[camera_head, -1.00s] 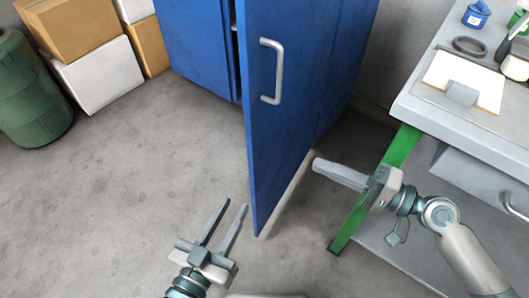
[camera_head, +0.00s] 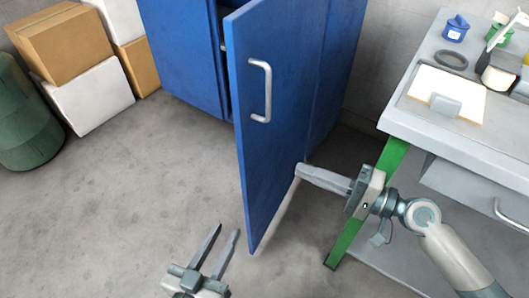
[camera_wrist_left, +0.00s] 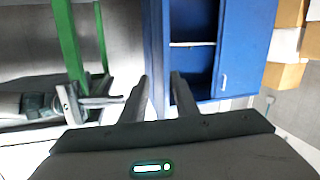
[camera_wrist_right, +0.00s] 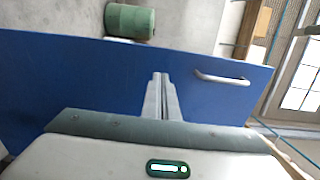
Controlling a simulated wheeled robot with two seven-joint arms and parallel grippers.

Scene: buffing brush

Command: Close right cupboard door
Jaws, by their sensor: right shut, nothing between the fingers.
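The right cupboard door (camera_head: 285,110) is blue with a grey bar handle (camera_head: 262,92) and stands swung open from the blue cupboard (camera_head: 185,55). My right gripper (camera_head: 302,170) is shut and empty, with its tips at the door's right-hand face in the head view; I cannot tell whether they touch. In the right wrist view the door (camera_wrist_right: 100,85) fills the space ahead of the fingers (camera_wrist_right: 160,80). My left gripper (camera_head: 226,230) is open and empty, left of the door's lower edge. The left wrist view shows the cupboard's open interior and a shelf (camera_wrist_left: 192,44).
A workbench (camera_head: 470,140) with a green leg (camera_head: 368,200) and several items on top stands at the right, close to my right arm. Cardboard boxes (camera_head: 60,45) and a green barrel (camera_head: 25,120) stand at the left. The floor (camera_head: 130,190) before the cupboard is clear.

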